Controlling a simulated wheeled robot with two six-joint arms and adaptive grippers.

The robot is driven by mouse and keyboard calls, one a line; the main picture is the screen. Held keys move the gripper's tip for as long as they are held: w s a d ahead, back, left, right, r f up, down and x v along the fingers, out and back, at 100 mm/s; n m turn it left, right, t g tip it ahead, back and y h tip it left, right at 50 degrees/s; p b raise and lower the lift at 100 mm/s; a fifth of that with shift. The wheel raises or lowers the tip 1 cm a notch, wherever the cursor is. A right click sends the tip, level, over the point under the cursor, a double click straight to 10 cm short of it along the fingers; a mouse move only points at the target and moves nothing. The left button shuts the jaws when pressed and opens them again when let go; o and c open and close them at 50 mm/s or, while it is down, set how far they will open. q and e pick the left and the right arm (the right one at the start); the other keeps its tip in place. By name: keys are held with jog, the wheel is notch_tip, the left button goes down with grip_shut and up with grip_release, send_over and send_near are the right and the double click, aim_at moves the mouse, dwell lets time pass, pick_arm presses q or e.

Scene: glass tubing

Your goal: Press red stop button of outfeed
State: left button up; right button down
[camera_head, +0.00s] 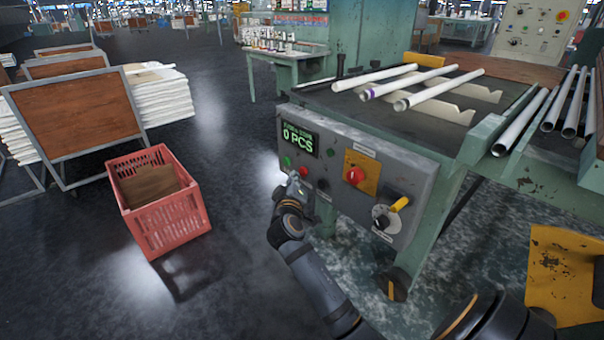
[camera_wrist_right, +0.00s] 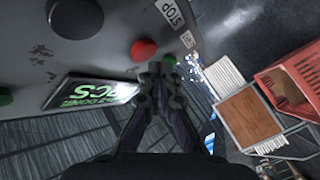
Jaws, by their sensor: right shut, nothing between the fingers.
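The grey outfeed control panel (camera_head: 335,200) faces me on the front of the green machine. Its small red button (camera_head: 303,171) sits below the green display reading 0 PCS (camera_head: 298,138). In the right wrist view the red button (camera_wrist_right: 143,49) is beside a plate reading STOP (camera_wrist_right: 172,12). My right gripper (camera_head: 293,181) is shut and empty, its tips close to the button in the head view. In the right wrist view the shut fingertips (camera_wrist_right: 162,66) lie just below and right of the button. Contact cannot be told. My left gripper is out of view.
A red mushroom button on a yellow plate (camera_head: 355,174) and a yellow-handled switch (camera_head: 391,212) are further right on the panel. Glass tubes (camera_head: 440,88) lie on the machine top. A red crate (camera_head: 166,217) stands on the floor at left, with open floor between.

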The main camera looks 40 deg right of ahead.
jog(key=shift+a, duration=0.15)
jog(key=a, duration=0.3)
jog(key=a+b, duration=0.1)
jog(key=shift+s+a, duration=0.25)
jog(key=shift+a, duration=0.15)
dwell(0.7)
